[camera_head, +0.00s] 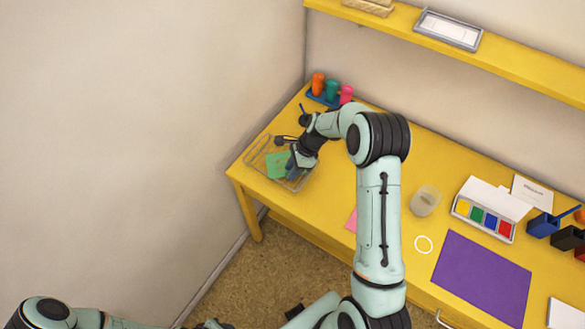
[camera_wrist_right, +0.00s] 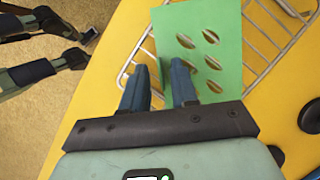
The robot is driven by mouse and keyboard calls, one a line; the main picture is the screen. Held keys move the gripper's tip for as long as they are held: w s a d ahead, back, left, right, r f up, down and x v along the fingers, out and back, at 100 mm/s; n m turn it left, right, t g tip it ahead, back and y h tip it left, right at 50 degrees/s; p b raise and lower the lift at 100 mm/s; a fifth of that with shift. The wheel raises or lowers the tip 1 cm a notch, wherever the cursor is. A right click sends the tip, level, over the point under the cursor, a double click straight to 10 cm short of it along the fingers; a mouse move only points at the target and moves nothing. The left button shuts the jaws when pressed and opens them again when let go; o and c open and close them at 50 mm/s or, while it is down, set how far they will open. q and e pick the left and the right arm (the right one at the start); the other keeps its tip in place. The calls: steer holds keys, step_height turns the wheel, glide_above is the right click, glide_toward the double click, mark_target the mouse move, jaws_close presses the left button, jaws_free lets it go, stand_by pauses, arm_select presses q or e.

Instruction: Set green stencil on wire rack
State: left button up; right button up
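The green stencil (camera_head: 277,164), a flat sheet with several oval cut-outs, lies over the wire rack (camera_head: 254,148) at the left end of the yellow table. In the right wrist view the stencil (camera_wrist_right: 228,75) covers part of the rack (camera_wrist_right: 277,38). My right gripper (camera_head: 294,166) is at the stencil's near right side. In the wrist view its two blue fingers (camera_wrist_right: 160,75) are apart, at the stencil's lower left corner, with nothing clamped between them. Whether they touch the sheet is unclear. My left arm shows at the bottom left of the head view; its fingers cannot be made out.
Orange, teal and pink cups (camera_head: 331,90) stand at the back left. A translucent cup (camera_head: 425,201), a white ring (camera_head: 424,244), a colour inkpad tray (camera_head: 484,220) and a purple mat (camera_head: 482,278) lie to the right. A shelf (camera_head: 520,62) runs above the back.

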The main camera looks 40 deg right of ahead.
steer(key=v, duration=1.2)
steer(key=shift+r+p, duration=0.2)
steer(key=shift+p, duration=0.2)
steer(key=shift+f, duration=0.1)
